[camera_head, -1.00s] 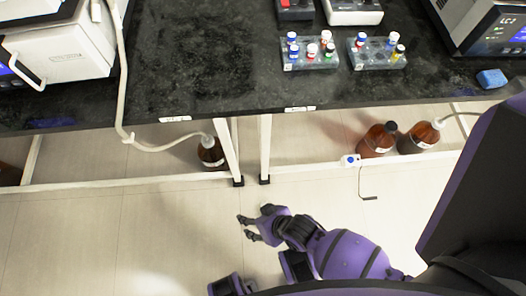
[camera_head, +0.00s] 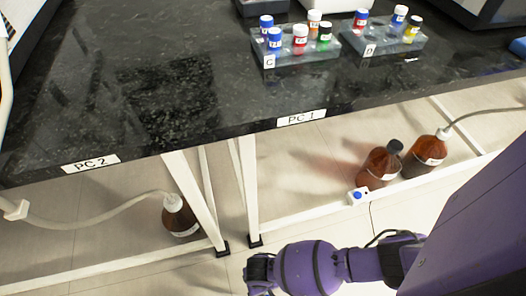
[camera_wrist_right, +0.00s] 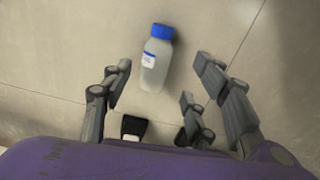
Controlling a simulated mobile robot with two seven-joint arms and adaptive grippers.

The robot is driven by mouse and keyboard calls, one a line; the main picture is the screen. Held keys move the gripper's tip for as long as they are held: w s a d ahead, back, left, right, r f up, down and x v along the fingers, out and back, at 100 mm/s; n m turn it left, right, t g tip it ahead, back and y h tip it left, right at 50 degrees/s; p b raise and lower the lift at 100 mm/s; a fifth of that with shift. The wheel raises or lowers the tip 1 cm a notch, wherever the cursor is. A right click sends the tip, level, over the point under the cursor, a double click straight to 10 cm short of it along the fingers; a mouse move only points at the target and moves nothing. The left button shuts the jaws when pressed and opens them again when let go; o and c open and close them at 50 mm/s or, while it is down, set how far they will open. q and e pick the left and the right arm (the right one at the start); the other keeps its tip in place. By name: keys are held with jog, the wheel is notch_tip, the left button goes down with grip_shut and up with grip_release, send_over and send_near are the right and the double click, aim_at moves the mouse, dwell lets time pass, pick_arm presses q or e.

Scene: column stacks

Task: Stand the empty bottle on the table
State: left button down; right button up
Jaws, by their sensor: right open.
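A translucent grey bottle with a blue cap and white label (camera_wrist_right: 156,66) shows in the right wrist view. It appears to lie on the tiled floor, its cap toward the top of the picture. My right gripper (camera_wrist_right: 162,98) is open and empty, its fingers spread to both sides of the bottle's lower end, apart from it. In the head view my right arm (camera_head: 315,268) reaches low in front of the table, its fingers hidden or cut off at the bottom edge. The black stone table (camera_head: 180,95) has a wide bare top. My left gripper is not in view.
Vial racks marked C (camera_head: 300,55) and D (camera_head: 385,42) stand toward the back right of the table. Below are brown bottles (camera_head: 381,165), (camera_head: 424,157), (camera_head: 180,217) and white table legs (camera_head: 195,200). The tabletop left of rack C is clear.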

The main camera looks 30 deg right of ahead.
jog(key=f+b, duration=0.2)
jog(key=f, duration=0.1)
jog(key=f+b, duration=0.1)
jog(key=f, duration=0.1)
jog(key=shift+d+f+b, duration=0.15)
jog(key=shift+d+b, duration=0.15)
jog(key=shift+d, duration=0.05)
jog(key=c, duration=0.9)
